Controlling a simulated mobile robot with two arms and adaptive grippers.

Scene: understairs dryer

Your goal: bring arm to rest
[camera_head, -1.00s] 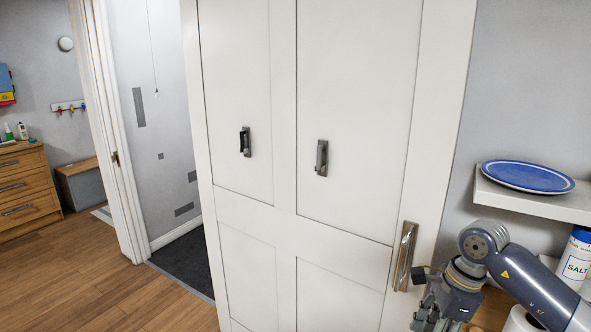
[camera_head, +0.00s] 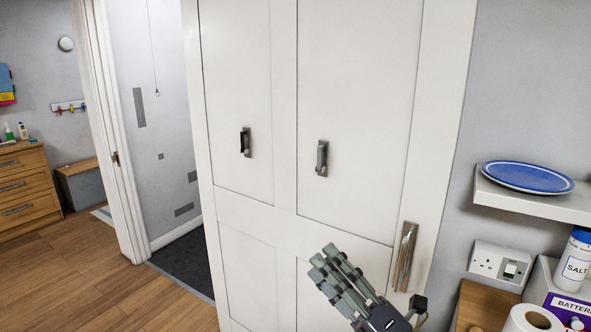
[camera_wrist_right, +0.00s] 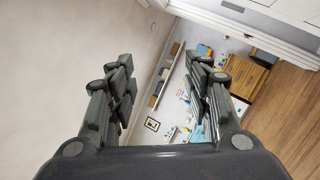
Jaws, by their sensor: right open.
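My right gripper (camera_head: 328,262) is at the lower right of the head view, in front of the lower part of the white door (camera_head: 355,110). Its fingers point up and to the left. In the right wrist view its two fingers (camera_wrist_right: 166,85) stand apart with nothing between them. The door's metal handle (camera_head: 405,256) is just right of the gripper, and I cannot tell how far apart they are in depth. Most of the right arm is out of the head view. My left gripper is not in view.
The door stands open beside a doorway with a dark mat (camera_head: 185,262). At the right are a shelf (camera_head: 530,205) with a blue plate (camera_head: 527,177), a salt tub (camera_head: 574,262), a paper roll (camera_head: 532,320) and a wall socket (camera_head: 500,263). Wooden floor (camera_head: 100,290) at left is clear.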

